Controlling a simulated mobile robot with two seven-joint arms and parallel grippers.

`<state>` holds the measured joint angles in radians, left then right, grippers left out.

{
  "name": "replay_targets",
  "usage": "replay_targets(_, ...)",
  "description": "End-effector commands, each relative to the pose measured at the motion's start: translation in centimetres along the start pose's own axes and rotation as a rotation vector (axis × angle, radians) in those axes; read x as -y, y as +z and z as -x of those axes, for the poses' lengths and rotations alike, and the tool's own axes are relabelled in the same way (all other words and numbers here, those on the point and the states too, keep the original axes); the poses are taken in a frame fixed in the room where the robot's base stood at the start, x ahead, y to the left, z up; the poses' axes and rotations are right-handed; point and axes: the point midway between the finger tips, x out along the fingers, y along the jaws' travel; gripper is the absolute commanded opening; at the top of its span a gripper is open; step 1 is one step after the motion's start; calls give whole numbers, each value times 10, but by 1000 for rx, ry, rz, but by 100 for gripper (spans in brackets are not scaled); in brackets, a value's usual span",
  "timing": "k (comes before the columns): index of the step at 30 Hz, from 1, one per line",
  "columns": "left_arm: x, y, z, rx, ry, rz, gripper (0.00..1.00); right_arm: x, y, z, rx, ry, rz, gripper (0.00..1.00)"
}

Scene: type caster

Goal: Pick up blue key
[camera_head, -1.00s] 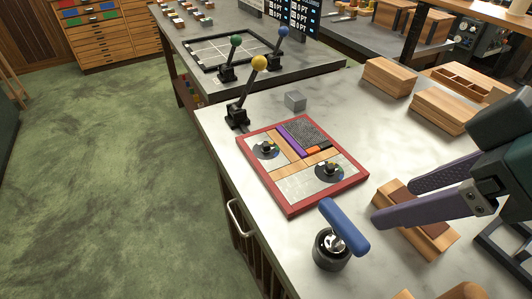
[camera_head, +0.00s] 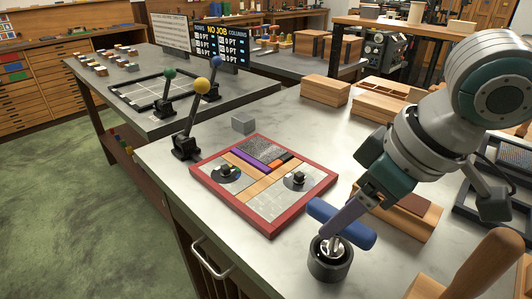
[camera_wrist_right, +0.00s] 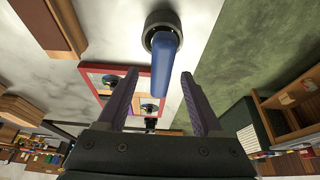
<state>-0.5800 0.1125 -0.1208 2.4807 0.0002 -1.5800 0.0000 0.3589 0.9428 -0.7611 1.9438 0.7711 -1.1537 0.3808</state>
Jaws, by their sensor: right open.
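The blue key (camera_head: 358,235) has a thick blue crossbar handle on a metal stem. It stands in a dark round socket (camera_head: 330,268) near the front edge of the worktop. My right gripper (camera_head: 334,226) is over the handle, and one purple finger crosses in front of the bar. In the right wrist view, the blue handle (camera_wrist_right: 161,66) reaches in between the two spread fingers of my right gripper (camera_wrist_right: 160,74), with gaps on both sides. The right gripper is open and holds nothing. My left gripper is not in view.
A red-framed puzzle board (camera_head: 272,230) with two round dials lies left of the key. Wooden blocks (camera_head: 412,215) lie right of the key. A wooden handle (camera_head: 487,262) rises at the lower right.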

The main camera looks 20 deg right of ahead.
Motion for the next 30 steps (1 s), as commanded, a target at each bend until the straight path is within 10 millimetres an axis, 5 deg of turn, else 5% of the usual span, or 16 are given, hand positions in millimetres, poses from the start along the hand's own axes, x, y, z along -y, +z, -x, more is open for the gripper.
replay_targets(3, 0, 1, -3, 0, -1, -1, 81, 0, 1, -16, 1, 0, 1, 68)
replay_targets(11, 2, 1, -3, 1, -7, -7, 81, 1, 0, -19, -1, 0, 3, 68)
replay_targets(30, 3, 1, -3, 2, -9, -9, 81, 1, 1, -18, 0, 0, 3, 0)
